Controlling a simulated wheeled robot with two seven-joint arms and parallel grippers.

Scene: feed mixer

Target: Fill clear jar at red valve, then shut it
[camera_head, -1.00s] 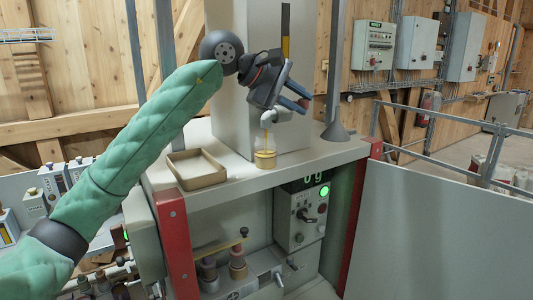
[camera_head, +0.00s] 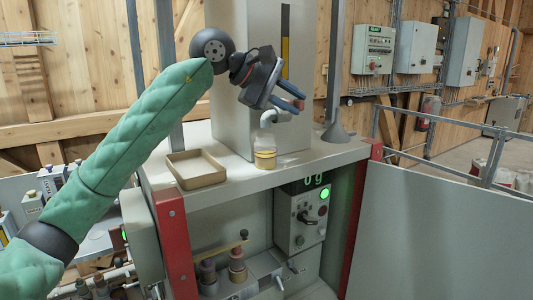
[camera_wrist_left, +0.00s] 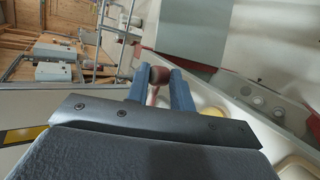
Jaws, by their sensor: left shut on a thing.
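The clear jar (camera_head: 265,158) stands upright on the grey ledge under the pale spout (camera_head: 274,117) of the tall grey housing. Yellow liquid shows in its lower part, with a clear part above. No stream shows between spout and jar. My left gripper (camera_head: 299,99) is above and right of the spout. In the left wrist view its blue fingers are shut on a red-brown knob (camera_wrist_left: 158,75), the red valve's handle. The fingers hide most of the valve in the head view. My right gripper is in neither view.
An empty tan tray (camera_head: 197,170) lies on the ledge left of the jar. Below, a control panel (camera_head: 305,215) shows a green light and a gram display. A large grey panel (camera_head: 445,235) stands at the right. Free ledge lies right of the jar.

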